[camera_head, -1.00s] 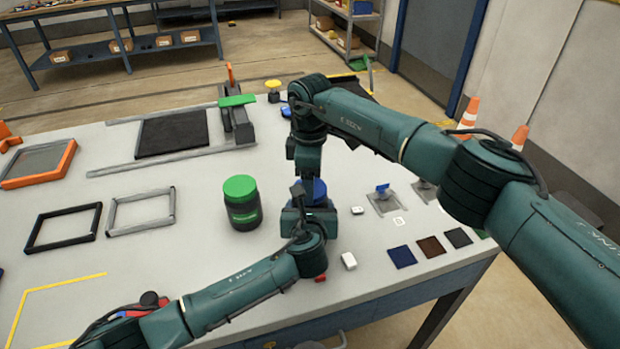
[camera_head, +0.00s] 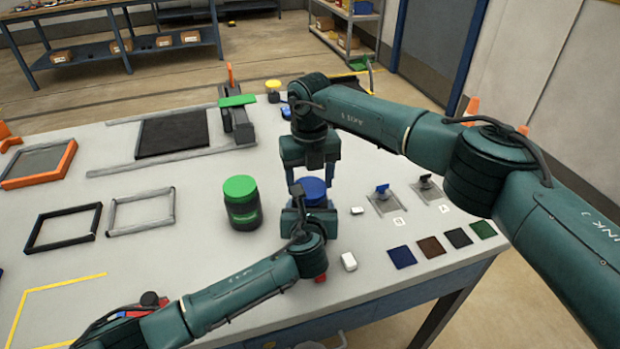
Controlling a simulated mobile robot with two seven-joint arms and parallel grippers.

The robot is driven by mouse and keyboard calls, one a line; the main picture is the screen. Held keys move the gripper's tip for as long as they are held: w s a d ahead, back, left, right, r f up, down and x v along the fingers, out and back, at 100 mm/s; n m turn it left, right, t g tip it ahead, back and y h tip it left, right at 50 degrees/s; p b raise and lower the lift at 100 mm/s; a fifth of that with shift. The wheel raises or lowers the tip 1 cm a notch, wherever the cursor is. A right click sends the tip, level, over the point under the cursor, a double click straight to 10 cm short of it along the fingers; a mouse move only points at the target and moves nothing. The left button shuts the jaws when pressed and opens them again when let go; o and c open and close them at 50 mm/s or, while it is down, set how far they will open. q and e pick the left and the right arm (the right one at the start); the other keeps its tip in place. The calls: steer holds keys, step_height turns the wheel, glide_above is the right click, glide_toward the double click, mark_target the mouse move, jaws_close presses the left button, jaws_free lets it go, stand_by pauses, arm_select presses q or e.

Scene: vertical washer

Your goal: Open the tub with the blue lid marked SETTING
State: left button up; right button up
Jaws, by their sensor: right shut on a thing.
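A tub with a blue lid (camera_head: 313,191) stands near the table's middle. The marking on the lid cannot be read, and the tub's body is mostly hidden behind my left wrist. My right gripper (camera_head: 311,174) comes down from above at the far side of the lid and is shut on it; its fingertips are mostly hidden. My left gripper (camera_head: 306,216) is low in front of the tub, at its body. Its fingers are hidden, so I cannot tell whether they grip the tub.
A dark tub with a green lid (camera_head: 241,189) stands just left of the blue-lidded one. Black and grey frames (camera_head: 64,227) lie left.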

steer(key=n, duration=0.4)
steer(key=shift+n, duration=0.3)
steer(key=n, duration=0.8)
steer(key=shift+n, duration=0.3)
steer(key=n, duration=1)
steer(key=shift+n, duration=0.3)
steer(key=n, duration=0.8)
steer(key=shift+r, duration=0.1)
steer(key=shift+n, duration=0.3)
steer(key=shift+r, duration=0.1)
